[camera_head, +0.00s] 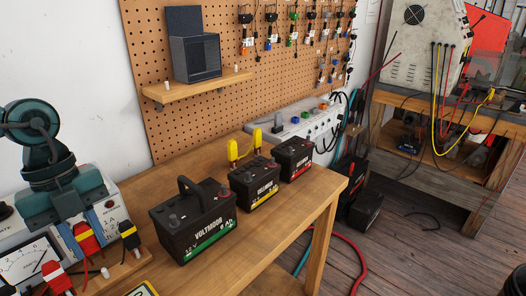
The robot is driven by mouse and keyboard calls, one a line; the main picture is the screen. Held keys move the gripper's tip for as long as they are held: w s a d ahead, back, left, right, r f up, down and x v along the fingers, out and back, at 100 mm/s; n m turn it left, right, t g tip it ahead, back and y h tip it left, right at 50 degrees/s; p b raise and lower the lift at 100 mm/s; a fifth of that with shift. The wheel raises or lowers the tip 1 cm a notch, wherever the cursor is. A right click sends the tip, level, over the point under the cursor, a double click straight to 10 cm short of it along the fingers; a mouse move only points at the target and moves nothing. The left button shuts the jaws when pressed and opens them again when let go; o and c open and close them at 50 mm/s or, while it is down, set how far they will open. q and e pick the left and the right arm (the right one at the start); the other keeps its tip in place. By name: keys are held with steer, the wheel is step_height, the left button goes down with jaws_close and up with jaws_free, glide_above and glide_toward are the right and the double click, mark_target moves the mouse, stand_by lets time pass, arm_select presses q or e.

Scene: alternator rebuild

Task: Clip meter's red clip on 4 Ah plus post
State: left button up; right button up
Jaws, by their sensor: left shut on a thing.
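My left gripper (84,226) points down at the left, shut on a red clip (86,240) above the wooden board beside the meter (24,264), whose white dial shows at the lower left edge. Three black batteries stand in a row on the bench: a large green-striped one (197,228), a yellow-striped one (254,185) and a red-striped one (294,160). Their Ah labels are too small to read surely. The held clip is apart from all the batteries. My right gripper is out of view.
A grey box marked 1 A (112,214) stands behind the clips. A pegboard (210,105) with a shelf and hanging leads is behind.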

mark_target(93, 251)
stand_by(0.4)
